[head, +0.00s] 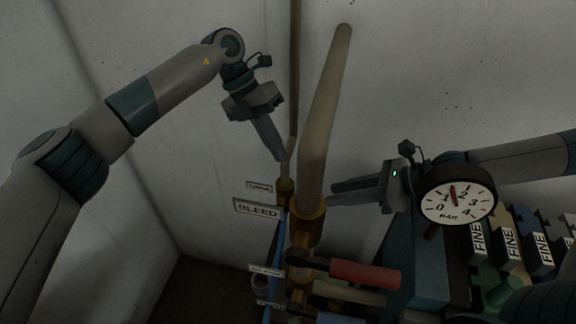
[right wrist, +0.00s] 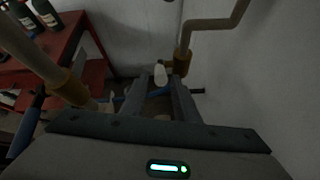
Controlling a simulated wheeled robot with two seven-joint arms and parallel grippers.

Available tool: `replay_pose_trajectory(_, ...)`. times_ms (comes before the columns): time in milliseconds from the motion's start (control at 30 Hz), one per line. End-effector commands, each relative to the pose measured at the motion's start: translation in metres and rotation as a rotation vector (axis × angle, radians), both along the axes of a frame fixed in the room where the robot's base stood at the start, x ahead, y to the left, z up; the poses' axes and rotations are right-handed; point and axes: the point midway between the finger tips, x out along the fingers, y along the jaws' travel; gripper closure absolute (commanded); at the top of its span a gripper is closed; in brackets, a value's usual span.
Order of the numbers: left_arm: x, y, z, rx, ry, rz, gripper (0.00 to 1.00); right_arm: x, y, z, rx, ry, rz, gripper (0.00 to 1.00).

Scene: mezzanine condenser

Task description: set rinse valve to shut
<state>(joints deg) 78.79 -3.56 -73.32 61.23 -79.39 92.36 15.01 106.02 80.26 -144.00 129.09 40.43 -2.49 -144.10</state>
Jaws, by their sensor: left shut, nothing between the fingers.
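A lever with a red grip (head: 365,275) sticks out to the right from the brass pipework, roughly horizontal. A "BLEED" plate (head: 257,209) hangs left of the pipe. A smaller plate (head: 260,187) above it and another (head: 267,270) below it are too small to read, so I cannot tell which valve is the rinse valve. My left gripper (head: 284,157) is shut and empty, pointing down beside the pipes above the plates. My right gripper (head: 332,192) is open, pointing left near the thick pipe. In the right wrist view, a pale rounded thing (right wrist: 160,75) shows between its fingers.
A thick beige pipe (head: 323,110) with a brass collar (head: 306,226) rises up the wall. A pressure gauge (head: 458,198) reads between 1 and 2 bar. Several blocks marked "FINE" (head: 511,245) stand at the right. A red table (right wrist: 62,50) carries bottles in the right wrist view.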

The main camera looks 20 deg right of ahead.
Motion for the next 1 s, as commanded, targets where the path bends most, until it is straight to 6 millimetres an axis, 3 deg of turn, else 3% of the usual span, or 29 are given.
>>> replay_pose_trajectory(100,0.009,0.007,0.021,-0.001,-0.002,0.001,1.00,0.000,0.000,0.004,0.000,0.000,0.000,0.72)
replay_pose_trajectory(300,0.018,0.015,0.042,0.000,-0.001,0.001,1.00,0.000,0.000,0.008,0.000,0.000,0.000,0.72)
replay_pose_trajectory(733,0.021,0.018,0.049,0.000,0.000,-0.001,1.00,0.000,0.000,0.008,0.000,0.000,0.000,0.72)
replay_pose_trajectory(767,0.021,0.018,0.049,0.000,0.000,-0.001,1.00,0.000,0.000,0.008,0.000,0.000,0.000,0.75)
replay_pose_trajectory(867,0.021,0.017,0.047,-0.006,0.005,0.004,1.00,0.000,0.000,0.008,0.002,0.003,-0.004,0.98)
replay_pose_trajectory(1000,0.023,0.011,0.035,-0.058,0.048,0.052,1.00,0.005,-0.002,0.007,0.025,0.026,-0.036,1.00)
